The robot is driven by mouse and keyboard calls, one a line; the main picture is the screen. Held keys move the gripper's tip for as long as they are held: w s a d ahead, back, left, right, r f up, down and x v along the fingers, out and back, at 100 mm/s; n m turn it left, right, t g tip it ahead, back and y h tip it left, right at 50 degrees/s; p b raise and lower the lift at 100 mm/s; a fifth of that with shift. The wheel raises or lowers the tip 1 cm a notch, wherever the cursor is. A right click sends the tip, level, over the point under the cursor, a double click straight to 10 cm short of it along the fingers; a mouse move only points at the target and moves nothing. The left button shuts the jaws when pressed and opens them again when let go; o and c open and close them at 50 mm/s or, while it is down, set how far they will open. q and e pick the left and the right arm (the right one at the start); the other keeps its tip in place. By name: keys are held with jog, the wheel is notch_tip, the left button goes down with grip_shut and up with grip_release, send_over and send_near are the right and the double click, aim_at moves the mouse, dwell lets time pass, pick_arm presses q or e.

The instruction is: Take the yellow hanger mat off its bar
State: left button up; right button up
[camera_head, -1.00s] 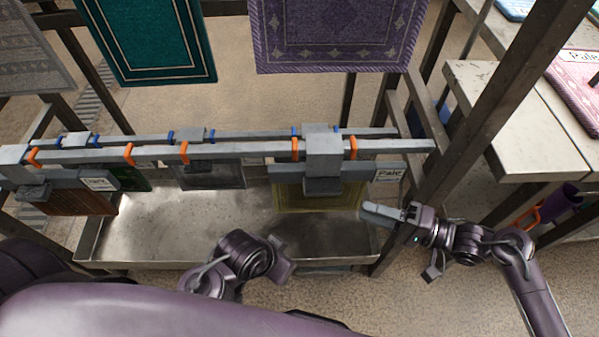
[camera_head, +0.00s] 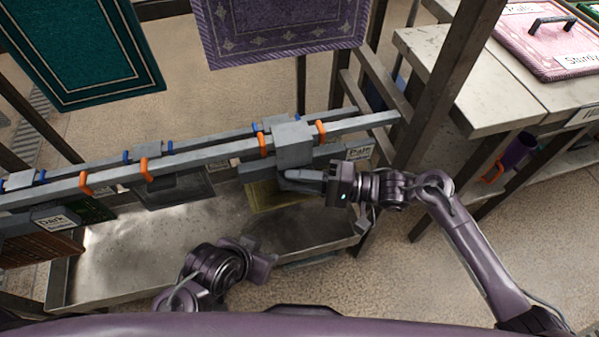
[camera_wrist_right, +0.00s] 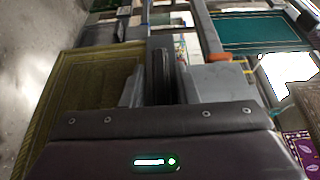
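The yellow hanger mat (camera_head: 268,196) hangs below the metal bar (camera_head: 220,152) near its right end, under a grey hanger with a "Pale" label (camera_head: 359,153). It fills the left of the right wrist view (camera_wrist_right: 85,90). My right gripper (camera_head: 300,175) is at the hanger's front, just below the grey block (camera_head: 292,143) on the bar. In the right wrist view its fingers stand apart, with a dark upright piece (camera_wrist_right: 161,72) between them. I see small gaps beside that piece. My left gripper (camera_head: 262,262) is low over the tray; its fingers are unclear.
A metal tray (camera_head: 150,255) lies under the bar. Other hanger mats, including a brown one (camera_head: 40,250), hang further left. Teal (camera_head: 75,50) and purple (camera_head: 285,30) rugs hang behind. A post (camera_head: 440,110) and a table (camera_head: 500,120) with a pink mat stand right.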

grip_shut()
jog(key=shift+r, duration=0.1)
dwell(0.3)
